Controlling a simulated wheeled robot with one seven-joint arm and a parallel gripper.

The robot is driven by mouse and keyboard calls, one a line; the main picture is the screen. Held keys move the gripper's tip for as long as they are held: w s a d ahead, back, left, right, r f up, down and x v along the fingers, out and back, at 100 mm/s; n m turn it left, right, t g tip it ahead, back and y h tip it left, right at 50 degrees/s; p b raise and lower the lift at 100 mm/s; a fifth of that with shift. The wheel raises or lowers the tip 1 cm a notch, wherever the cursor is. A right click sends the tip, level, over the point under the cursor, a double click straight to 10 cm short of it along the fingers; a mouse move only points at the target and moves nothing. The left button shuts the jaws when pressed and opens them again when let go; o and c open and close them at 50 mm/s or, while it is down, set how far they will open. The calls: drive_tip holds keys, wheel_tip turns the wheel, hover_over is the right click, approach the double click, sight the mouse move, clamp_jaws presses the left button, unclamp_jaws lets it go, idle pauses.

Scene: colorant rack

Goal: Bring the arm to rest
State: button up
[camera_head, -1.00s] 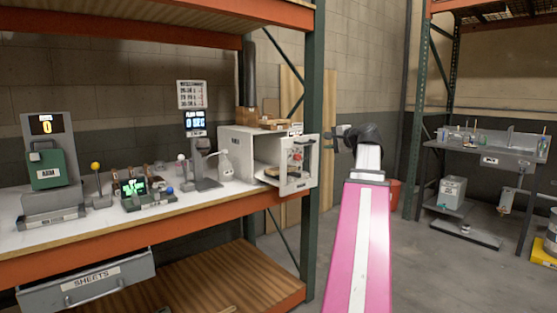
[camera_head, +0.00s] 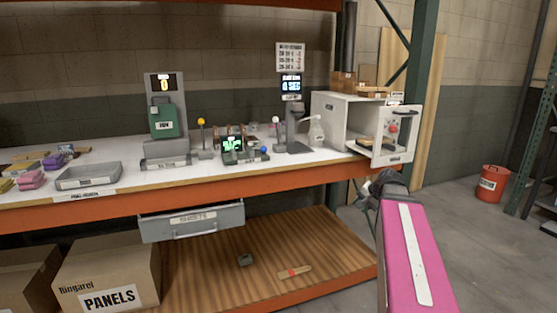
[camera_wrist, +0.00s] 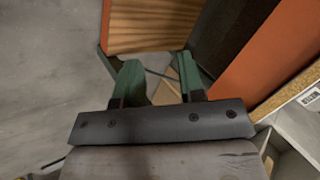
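My pink arm reaches up from the lower right of the head view. My gripper (camera_head: 366,192) is at its far end, in front of the rack's orange front beam, below the white cabinet (camera_head: 337,120). The gripper is small and partly hidden there by my dark wrist. In the wrist view, the two green fingers of my gripper (camera_wrist: 160,80) stand apart with nothing held between them. The wooden lower shelf and grey floor show beyond them.
The cabinet's door (camera_head: 395,138) stands open at the bench's right end. A green post (camera_head: 424,90) rises beside it. A drawer marked SHEETS (camera_head: 192,220) hangs under the bench. A PANELS box (camera_head: 107,276) sits on the lower shelf (camera_head: 215,285). Open floor lies right, near a red bucket (camera_head: 492,184).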

drive_tip(key=s+a+f+n+g+h, duration=0.2)
drive_tip(key=s+a+f, duration=0.4)
drive_tip(key=f, duration=0.4)
drive_tip(key=s+a+f+n+g+h, duration=0.2)
drive_tip(key=s+a+f+n, duration=0.3)
drive_tip(key=f, duration=0.6)
drive_tip(key=shift+s+a+f+g, duration=0.25)
drive_tip(key=shift+s+a+g, duration=0.65)
drive_tip(key=shift+s+a, duration=0.3)
